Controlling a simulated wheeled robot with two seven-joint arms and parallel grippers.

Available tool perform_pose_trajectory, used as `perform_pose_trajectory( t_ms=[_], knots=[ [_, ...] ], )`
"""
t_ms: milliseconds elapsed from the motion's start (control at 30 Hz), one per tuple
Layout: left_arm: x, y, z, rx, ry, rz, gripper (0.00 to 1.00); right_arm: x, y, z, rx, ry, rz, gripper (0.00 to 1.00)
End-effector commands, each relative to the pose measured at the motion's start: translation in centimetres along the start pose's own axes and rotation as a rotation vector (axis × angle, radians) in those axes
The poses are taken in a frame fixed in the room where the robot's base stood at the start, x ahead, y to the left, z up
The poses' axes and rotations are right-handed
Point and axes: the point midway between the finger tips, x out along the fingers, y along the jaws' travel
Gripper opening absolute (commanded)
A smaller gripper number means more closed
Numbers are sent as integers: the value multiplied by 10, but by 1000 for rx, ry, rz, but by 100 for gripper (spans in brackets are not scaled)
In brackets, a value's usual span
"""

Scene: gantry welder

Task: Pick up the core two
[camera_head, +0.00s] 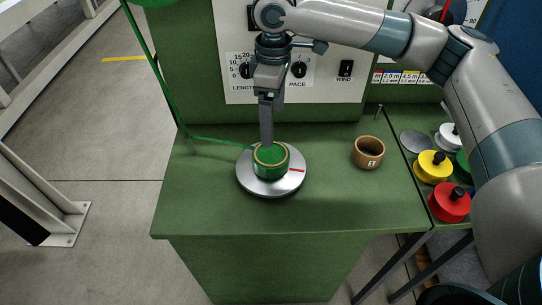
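My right gripper (267,138) reaches down from above to a green, copper-rimmed cylindrical core (270,168). Its fingertips are at the core's far rim. The fingers line up one behind the other from here, so I cannot tell whether they are open or shut on it. The green core stands upright on a round silver disc (248,181) with a red mark. A second, copper-brown hollow core (369,153) with a small white label stands upright on the green bench, to the right and apart from the gripper; its label is too small to read surely. My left gripper is not in view.
A green wire (215,139) runs from upper left to the green core. Red (449,204) and yellow (433,167) knobbed discs sit at the right. A thin upright pin (379,112) stands behind the brown core. A control panel (300,85) rises behind. The front bench is clear.

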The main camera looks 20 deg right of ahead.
Motion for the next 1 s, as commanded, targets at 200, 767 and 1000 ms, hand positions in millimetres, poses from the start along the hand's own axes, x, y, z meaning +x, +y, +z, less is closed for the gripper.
perform_pose_trajectory(
  t_ms=[200,767,1000],
  knots=[
    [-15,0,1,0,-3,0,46,38,-1,1,1,-3,-3,86],
    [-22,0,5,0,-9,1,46,71,0,0,1,1,0,86],
    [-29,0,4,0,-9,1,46,77,-2,-1,0,-2,0,86]
  ],
)
